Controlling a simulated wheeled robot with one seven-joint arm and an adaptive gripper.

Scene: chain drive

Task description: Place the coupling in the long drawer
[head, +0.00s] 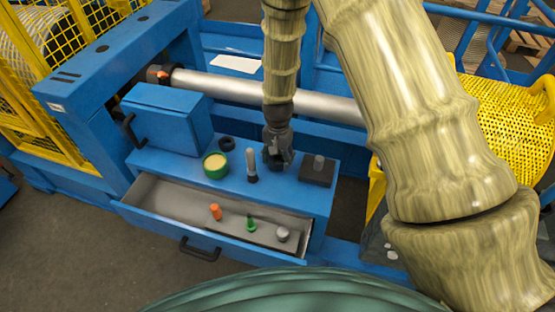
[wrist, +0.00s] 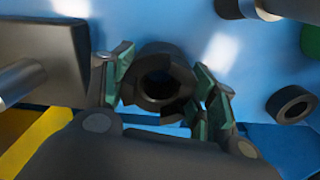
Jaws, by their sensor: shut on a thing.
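The coupling (wrist: 158,82) is a dark, thick ring with notched jaws and a round hole, seen in the wrist view. My gripper (head: 276,160) is shut on it, with a green-padded finger on each side. In the head view the gripper points down over the right part of the blue cabinet top, and the coupling is hard to make out between the fingers. The long drawer (head: 160,196) is pulled open at the front of the cabinet, below and in front of my gripper. It holds an orange piece (head: 215,211), a green piece (head: 251,223) and a grey knob (head: 283,234).
A blue box (head: 165,120) stands at left. The drawer's left part is clear.

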